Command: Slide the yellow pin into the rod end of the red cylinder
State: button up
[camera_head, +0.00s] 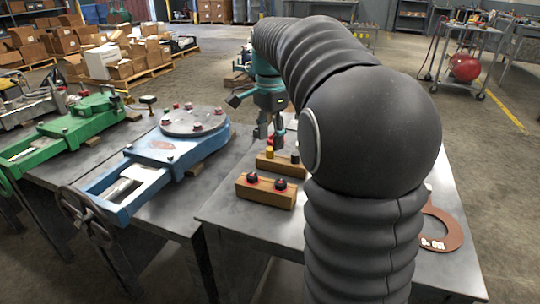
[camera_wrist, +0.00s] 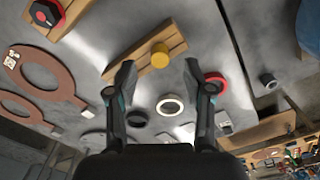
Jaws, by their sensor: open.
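The yellow pin (camera_head: 270,152) stands upright in a wooden block (camera_head: 266,165) on the grey table, with a dark pin (camera_head: 295,156) beside it. My gripper (camera_head: 270,135) is above and just behind the block, fingers pointing down, partly hidden by my arm. In the wrist view the round yellow pin top (camera_wrist: 160,55) lies beyond the fingertips, roughly midway between them. My gripper (camera_wrist: 168,80) is open and empty, apart from the pin. I cannot make out a red cylinder with a rod end in either view; my arm hides part of the table.
A front wooden block (camera_head: 265,192) holds two red-and-black knobs. A reddish-brown flat ring (camera_head: 440,230) lies at the table's right. The wrist view shows a white ring (camera_wrist: 170,105) and a red ring (camera_wrist: 215,78) near the fingers. A blue machine vise (camera_head: 165,150) stands on the left table.

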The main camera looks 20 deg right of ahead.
aim_at(270, 156)
jog(key=shift+f, duration=1.3)
grip_shut()
jog(key=shift+r, duration=0.1)
